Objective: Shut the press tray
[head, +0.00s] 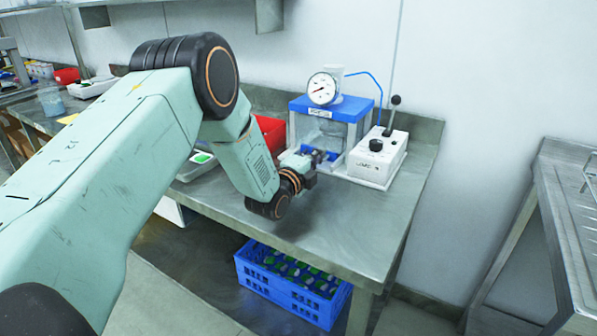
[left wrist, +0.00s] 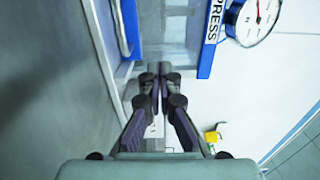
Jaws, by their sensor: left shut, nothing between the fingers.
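The press (head: 324,108) stands on the steel bench, with a blue top and a clear-fronted chamber. Its blue tray (head: 332,155) shows low at the front, partly hidden by my left gripper (head: 317,158). In the left wrist view, turned on its side, the tray (left wrist: 133,28) is a blue strip with a pale bar along its front. The shut, empty fingers of my left gripper (left wrist: 156,72) point past the tray's end, close beside the press. I cannot tell whether they touch it or how far the tray stands out. My right gripper is not in view.
A white control box (head: 377,158) with a knob and lever stands right of the press. A round gauge (head: 322,89) sits on top. A red bin (head: 270,132) is behind my left arm. A blue crate (head: 290,284) sits below the bench. The bench's front right is clear.

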